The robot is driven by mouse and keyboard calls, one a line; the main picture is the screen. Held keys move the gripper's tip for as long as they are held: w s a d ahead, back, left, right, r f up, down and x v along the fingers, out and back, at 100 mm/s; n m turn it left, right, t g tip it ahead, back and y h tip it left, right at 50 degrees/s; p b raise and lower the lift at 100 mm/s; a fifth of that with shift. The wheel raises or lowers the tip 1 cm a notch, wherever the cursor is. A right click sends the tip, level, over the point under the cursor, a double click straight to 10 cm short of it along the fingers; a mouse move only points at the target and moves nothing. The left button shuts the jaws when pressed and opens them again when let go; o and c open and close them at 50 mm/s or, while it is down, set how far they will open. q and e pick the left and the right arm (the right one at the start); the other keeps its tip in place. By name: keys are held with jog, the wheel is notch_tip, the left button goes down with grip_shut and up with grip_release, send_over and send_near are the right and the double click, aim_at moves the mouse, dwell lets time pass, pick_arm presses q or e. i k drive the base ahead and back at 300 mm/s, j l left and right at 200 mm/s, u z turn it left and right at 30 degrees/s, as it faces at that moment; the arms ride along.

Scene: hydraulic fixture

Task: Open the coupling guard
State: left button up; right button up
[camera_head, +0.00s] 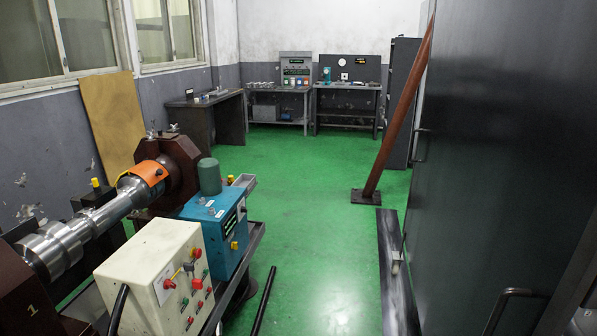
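An orange curved cover (150,171), which looks like the coupling guard, sits over the silver shaft (105,212) on the left. It lies against the dark red-brown housing (178,160) at the shaft's far end. The cover appears closed over the top of the shaft; its hinge or latch is too small to tell. Neither of my grippers is in view.
A cream control box (155,275) with coloured knobs and a blue unit (222,225) with a green motor stand right of the shaft. A dark cabinet (500,150) fills the right side. A brown slanted post (400,110) rises from the floor.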

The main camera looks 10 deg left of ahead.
aim_at(153, 173)
jog(key=i+u, duration=0.35)
jog(key=i, duration=0.15)
jog(key=i+l+u, duration=0.15)
jog(key=i+u, duration=0.2)
jog(key=i, duration=0.15)
jog(key=i+l+u, duration=0.35)
jog(key=i, duration=0.15)
jog(key=i+l+u, duration=0.35)
jog(key=i, duration=0.1)
